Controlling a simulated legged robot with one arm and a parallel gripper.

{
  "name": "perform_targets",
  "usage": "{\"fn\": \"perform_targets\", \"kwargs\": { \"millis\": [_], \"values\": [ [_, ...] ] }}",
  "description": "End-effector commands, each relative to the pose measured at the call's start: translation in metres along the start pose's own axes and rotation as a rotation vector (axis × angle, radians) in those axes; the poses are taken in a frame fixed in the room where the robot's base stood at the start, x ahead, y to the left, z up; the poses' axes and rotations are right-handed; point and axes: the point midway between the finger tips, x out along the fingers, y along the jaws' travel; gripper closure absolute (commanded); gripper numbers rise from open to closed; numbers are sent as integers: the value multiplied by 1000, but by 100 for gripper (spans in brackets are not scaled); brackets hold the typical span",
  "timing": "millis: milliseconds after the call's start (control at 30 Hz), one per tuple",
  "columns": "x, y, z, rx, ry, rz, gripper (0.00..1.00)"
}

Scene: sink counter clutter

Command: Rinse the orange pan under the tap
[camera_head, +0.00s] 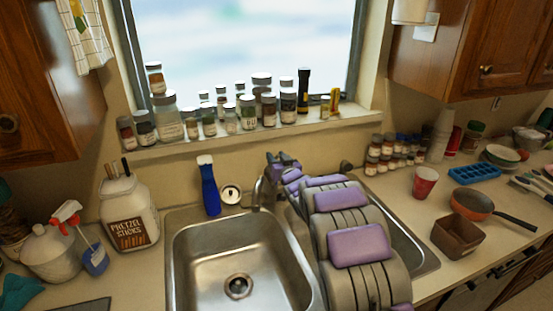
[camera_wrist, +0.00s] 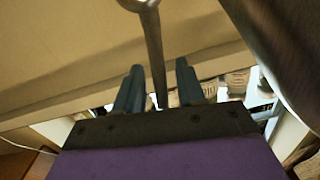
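The orange pan (camera_head: 470,204) sits on the right counter, its dark handle pointing right. A brown square container in front hides part of its lower left side. The tap (camera_head: 258,193) stands behind the sink (camera_head: 184,262), partly hidden by my arm. My gripper (camera_head: 279,160) is up by the tap, far left of the pan. In the wrist view, my gripper's two fingers (camera_wrist: 158,84) are apart, with a metal rod like the tap (camera_wrist: 152,40) showing in line with the gap. I cannot tell whether they touch it. No pan shows in the gripper.
The brown container (camera_head: 457,238) stands by the pan, with a red cup (camera_head: 425,182) and blue tray (camera_head: 474,173) behind. Jars line the windowsill (camera_head: 330,124). A pretzel jar (camera_head: 128,212) and spray bottle (camera_head: 88,245) are left. The left basin is empty.

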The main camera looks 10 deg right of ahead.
Motion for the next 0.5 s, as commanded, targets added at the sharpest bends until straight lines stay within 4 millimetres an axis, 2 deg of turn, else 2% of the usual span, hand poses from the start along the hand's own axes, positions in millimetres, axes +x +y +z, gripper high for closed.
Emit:
{"fn": "perform_targets", "kwargs": {
  "millis": [33,367,500],
  "values": [
    [0,0,0,0,0,0,66],
    [0,0,0,0,1,0,98],
    [0,0,0,0,1,0,100]
  ]
}}
